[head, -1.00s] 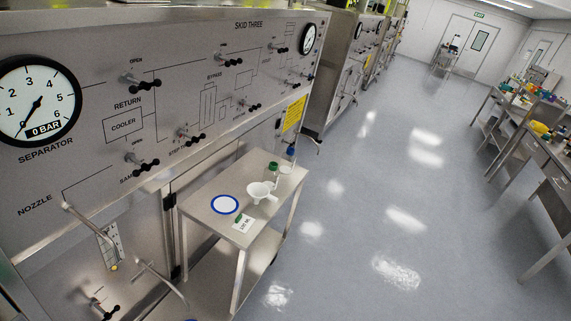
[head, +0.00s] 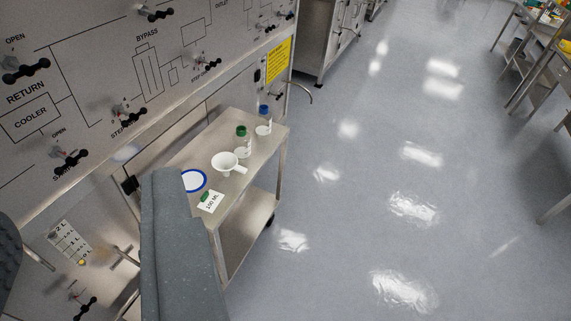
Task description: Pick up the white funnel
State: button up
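The white funnel (head: 228,163) lies on the top of a small steel table (head: 262,138), its stem pointing right. My gripper (head: 84,205) shows as two grey fingers at the lower left, wide apart with nothing between them. The right finger is close to the camera and covers the near left part of the table. The left finger is cut off by the picture edge. The funnel is beyond the right finger's tip, up and to the right, and fully visible.
On the table are a blue-rimmed white disc (head: 193,181), a label card (head: 210,202) with a green item, a green-capped bottle (head: 243,142) and a blue-capped bottle (head: 264,121). The skid panel (head: 95,60) with valve handles stands behind. Floor on the right is clear.

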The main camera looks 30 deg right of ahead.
aim_at(224, 162)
jog(key=z, duration=0.55)
jog(key=i, duration=1.7)
jog(key=u, duration=0.05)
